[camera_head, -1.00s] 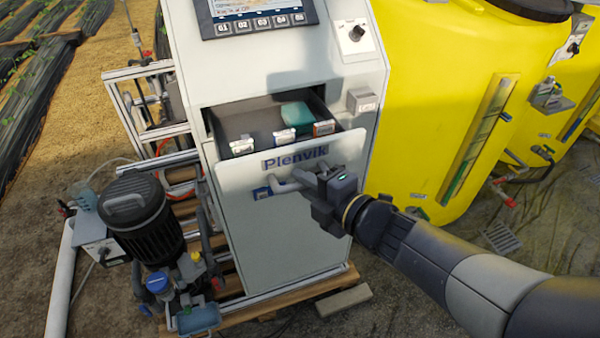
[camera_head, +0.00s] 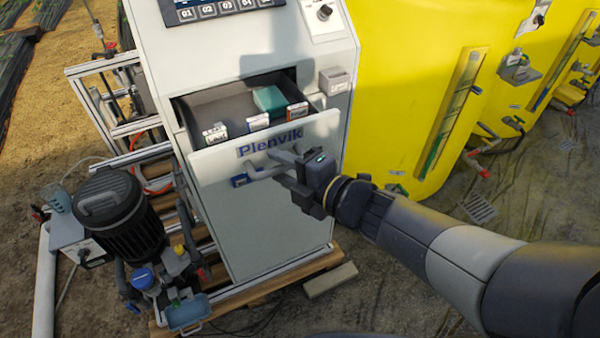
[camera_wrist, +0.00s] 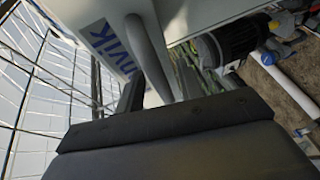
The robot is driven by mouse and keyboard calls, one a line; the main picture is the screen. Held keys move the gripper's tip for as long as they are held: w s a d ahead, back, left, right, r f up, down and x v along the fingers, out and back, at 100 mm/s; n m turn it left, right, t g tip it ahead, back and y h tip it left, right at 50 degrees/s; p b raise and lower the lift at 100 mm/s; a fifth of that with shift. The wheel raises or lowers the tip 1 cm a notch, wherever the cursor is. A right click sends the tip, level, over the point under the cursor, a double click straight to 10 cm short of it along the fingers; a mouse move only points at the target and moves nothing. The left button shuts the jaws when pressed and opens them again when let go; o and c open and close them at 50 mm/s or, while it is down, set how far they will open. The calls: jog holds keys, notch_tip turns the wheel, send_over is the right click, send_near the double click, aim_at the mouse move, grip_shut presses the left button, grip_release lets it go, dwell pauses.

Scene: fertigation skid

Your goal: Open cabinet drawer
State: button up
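The grey cabinet (camera_head: 262,222) stands upright with its drawer (camera_head: 203,112) pulled well out. Inside lie several small labelled boxes and a teal item (camera_head: 269,100). The drawer front (camera_head: 226,150) carries the word "Plenvik" and a bar handle (camera_head: 264,172). My gripper (camera_head: 285,170) is at the right part of this handle. In the wrist view the handle bar (camera_wrist: 148,58) runs down into the space between my fingers, close to the dark finger at its left.
A yellow tank (camera_head: 400,90) stands right of the cabinet. A black pump motor (camera_head: 118,215) with valves and pipes is at the lower left. A loose block (camera_head: 330,280) lies on the ground by the pallet. Open ground lies in front.

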jog(key=p+v, duration=0.1)
jog(key=v, duration=0.9)
jog(key=shift+s+p, duration=0.2)
jog(key=shift+p, duration=0.2)
jog(key=shift+d, duration=0.1)
jog(key=shift+b+x, duration=0.9)
jog(key=shift+x, duration=3.9)
jog(key=shift+w+a+f, duration=0.1)
jog(key=shift+w+a, duration=0.3)
jog(key=shift+d, duration=0.1)
